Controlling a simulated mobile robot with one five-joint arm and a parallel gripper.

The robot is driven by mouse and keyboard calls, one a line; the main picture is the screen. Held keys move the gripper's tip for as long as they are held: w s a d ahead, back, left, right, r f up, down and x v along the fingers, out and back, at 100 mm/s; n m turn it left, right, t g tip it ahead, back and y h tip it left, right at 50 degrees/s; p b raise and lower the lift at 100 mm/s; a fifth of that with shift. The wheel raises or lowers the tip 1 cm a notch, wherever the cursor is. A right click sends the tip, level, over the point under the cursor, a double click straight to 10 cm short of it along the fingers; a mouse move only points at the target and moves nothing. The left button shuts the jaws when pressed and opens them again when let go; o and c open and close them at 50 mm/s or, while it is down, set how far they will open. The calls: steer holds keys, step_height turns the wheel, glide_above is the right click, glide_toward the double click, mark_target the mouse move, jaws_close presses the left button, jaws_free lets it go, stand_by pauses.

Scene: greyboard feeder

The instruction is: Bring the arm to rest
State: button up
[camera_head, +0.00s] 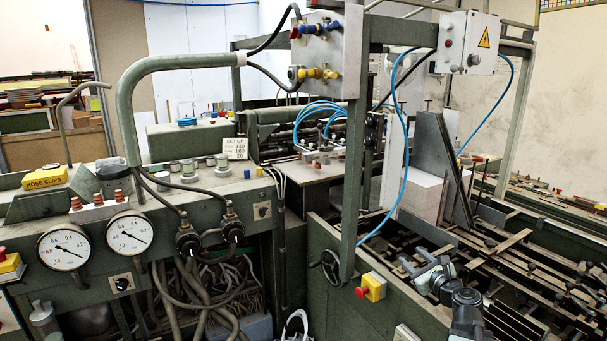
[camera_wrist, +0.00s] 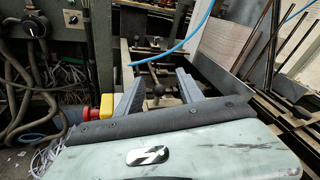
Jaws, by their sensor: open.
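My gripper (camera_head: 416,272) is at the lower right of the head view, over the front part of the feeder's rails (camera_head: 520,248). Its jaws are apart, with nothing seen between them. In the wrist view, the two grey fingers of my gripper (camera_wrist: 159,86) stand apart, one on each side of a dark knob on the machine behind. The wrist's pale housing fills the bottom of that view. I cannot tell how far the fingers are from the machine parts.
A red and yellow stop button (camera_head: 371,287) sits on the green machine side, left of my gripper. A pale board stack (camera_head: 421,196) stands behind it beside a grey upright plate (camera_head: 436,153). A blue hose (camera_head: 404,170) hangs nearby. A yellow hose-clips box (camera_head: 45,177) is at far left.

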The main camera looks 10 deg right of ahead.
steer(key=s+a+f+n+g+y+b, duration=0.1)
steer(key=a+f+n+g+y, duration=0.25)
steer(key=a+f+n, duration=0.85)
steer(key=s+a+f+n+g+y+b, duration=0.15)
steer(key=a+n+g, duration=0.3)
steer(key=a, duration=1.65)
steer(key=s+a+f+n+g+h, duration=0.2)
steer(key=s+f+n+g, duration=0.3)
steer(key=s+f+n, duration=0.15)
steer(key=s+d+f+n+g+h, duration=0.2)
steer(key=s+d+n+g+h, duration=0.1)
steer(key=s+d+n, duration=0.4)
steer(key=shift+d+f+h+p, duration=0.35)
steer(key=shift+d+h, duration=0.15)
steer(key=shift+h, duration=0.1)
steer(key=shift+w, duration=0.1)
